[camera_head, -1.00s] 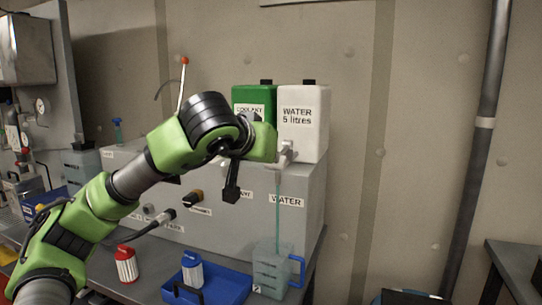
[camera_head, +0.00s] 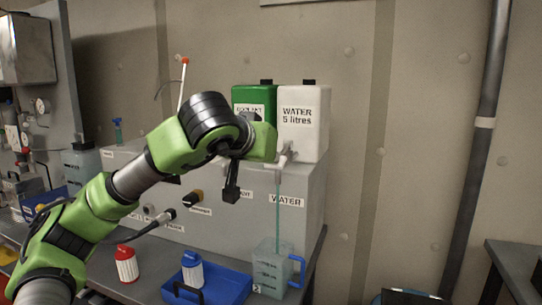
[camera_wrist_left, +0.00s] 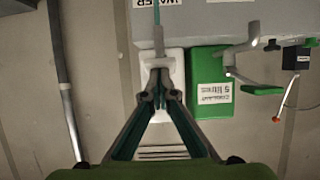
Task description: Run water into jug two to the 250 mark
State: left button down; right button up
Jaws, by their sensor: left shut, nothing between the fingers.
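The white water tank (camera_head: 303,125), labelled WATER 5 litres, stands on the grey cabinet. Its tap (camera_head: 286,157) juts out at the front, and a thin blue-green water stream (camera_head: 278,215) falls from it. The stream runs into a clear bluish jug (camera_head: 272,268) with a blue handle and a small label that seems to read 2. Its water level and marks are too small to read. My left gripper (camera_wrist_left: 158,75) is shut and empty, its tips right at the tap; whether they touch is unclear. The stream also shows in the left wrist view (camera_wrist_left: 157,13). My right gripper is out of view.
A green coolant tank (camera_head: 254,101) stands left of the water tank. A blue tray (camera_head: 222,283) holding a blue-and-white container (camera_head: 193,270) lies left of the jug. A red-and-white container (camera_head: 126,264) stands further left. A dark bench (camera_head: 517,264) is at right.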

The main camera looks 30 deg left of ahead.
pick_arm(q)
jog(key=shift+f, duration=0.35)
jog(key=w+r+p+v, duration=0.1)
jog(key=r+p+v, duration=0.1)
jog(key=v, duration=1.1)
jog(key=shift+s+r, duration=0.2)
jog(key=shift+r, duration=0.05)
jog(key=shift+w+a, duration=0.1)
jog(key=shift+a, duration=0.1)
jog(key=shift+d, duration=0.1)
